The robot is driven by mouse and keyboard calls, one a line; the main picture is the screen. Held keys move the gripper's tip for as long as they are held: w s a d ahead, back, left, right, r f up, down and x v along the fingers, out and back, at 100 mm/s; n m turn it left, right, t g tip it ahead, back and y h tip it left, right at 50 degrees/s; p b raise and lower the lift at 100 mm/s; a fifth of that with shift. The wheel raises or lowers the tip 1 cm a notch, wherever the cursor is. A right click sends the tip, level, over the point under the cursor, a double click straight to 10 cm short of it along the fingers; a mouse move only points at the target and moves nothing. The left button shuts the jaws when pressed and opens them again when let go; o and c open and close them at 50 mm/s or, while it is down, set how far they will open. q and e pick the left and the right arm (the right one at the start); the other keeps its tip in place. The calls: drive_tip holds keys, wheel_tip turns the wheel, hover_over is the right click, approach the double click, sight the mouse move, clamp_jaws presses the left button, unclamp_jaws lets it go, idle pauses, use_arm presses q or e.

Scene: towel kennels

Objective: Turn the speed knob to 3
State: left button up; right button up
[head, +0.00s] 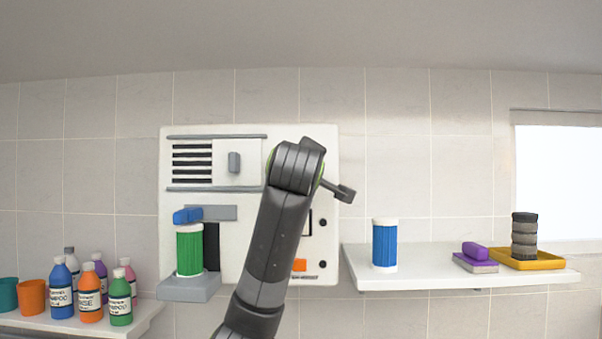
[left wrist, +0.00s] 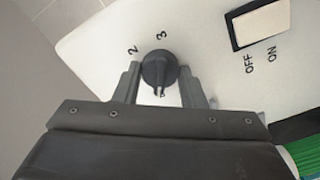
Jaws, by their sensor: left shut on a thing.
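The speed knob (left wrist: 157,62) is a round dark knob on a white panel (left wrist: 205,50) in the left wrist view. The numbers 2 and 3 are printed above it; a small mark at its lower end is too small to read. My left gripper (left wrist: 159,74) has one finger on each side of the knob and is shut on it. The direction of the knob's pointer is hard to tell. In the head view my arm stands in front of the white wall unit (head: 219,133), and the knob and my left fingertips are hidden. My right gripper is not in view.
A rocker switch (left wrist: 260,24) marked OFF and ON is near the knob. A green roll (head: 190,251) stands on the unit's grey ledge (head: 188,290). Several bottles and cups stand on the left shelf. The right shelf (head: 432,274) holds a blue roll (head: 385,246) and a yellow tray (head: 548,261).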

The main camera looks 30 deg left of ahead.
use_arm(q)
drive_tip(key=shift+w+d+f+m+b, duration=0.1)
drive_tip(key=shift+m+b, duration=1.95)
drive_tip(key=shift+m, duration=6.8)
drive_tip(key=shift+f+m+b, duration=0.1)
drive_tip(key=shift+m+b, duration=1.95)
drive_tip(key=shift+m, duration=6.8)
drive_tip(key=o, duration=1)
